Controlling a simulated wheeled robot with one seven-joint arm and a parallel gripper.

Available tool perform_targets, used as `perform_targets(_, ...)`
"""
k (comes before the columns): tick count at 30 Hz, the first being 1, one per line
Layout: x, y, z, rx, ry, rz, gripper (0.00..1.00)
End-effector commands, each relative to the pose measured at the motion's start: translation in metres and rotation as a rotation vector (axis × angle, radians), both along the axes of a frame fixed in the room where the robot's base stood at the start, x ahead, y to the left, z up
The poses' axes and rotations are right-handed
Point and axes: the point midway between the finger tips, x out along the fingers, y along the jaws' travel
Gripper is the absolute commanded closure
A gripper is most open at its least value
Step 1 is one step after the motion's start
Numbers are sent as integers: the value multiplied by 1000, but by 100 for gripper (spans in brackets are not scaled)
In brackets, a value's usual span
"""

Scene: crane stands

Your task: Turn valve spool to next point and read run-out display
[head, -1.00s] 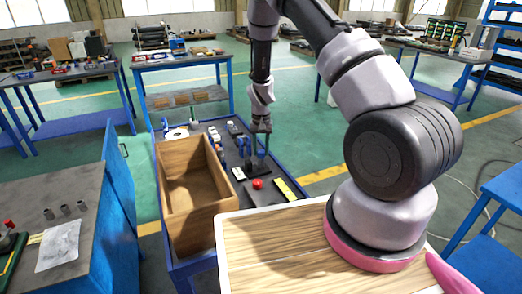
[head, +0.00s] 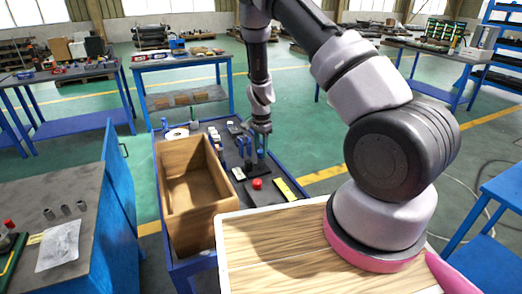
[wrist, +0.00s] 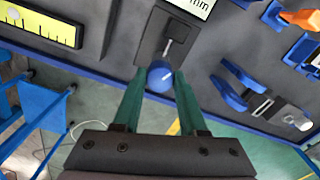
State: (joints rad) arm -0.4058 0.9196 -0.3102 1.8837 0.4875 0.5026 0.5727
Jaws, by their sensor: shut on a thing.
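My gripper (wrist: 160,78) is at the ends of its two green fingers in the wrist view, which close on either side of a blue round-ended piece (wrist: 159,72). A thin metal rod runs from that piece over a dark plate (wrist: 155,38). A white display (wrist: 192,4) with "mm" on it shows only in part at the top edge; no number can be read. Blue supports (wrist: 228,95) with a metal part stand to the right. I cannot tell which part is the valve spool. In the head view my gripper (head: 262,152) is low over the blue bench.
A wooden box (head: 168,215) stands left of my gripper on the blue bench. A red knob (head: 257,184) and a yellow scale (head: 290,189) lie close in front. A wood-topped surface (head: 265,250) is nearer to me.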

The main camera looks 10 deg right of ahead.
Motion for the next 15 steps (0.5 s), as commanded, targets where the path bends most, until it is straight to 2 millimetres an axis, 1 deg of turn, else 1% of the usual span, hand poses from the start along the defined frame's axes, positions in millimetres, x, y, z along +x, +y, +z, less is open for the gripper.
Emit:
perform_targets(6,0,0,0,0,0,-47,100)
perform_targets(15,0,0,0,0,-1,-57,100)
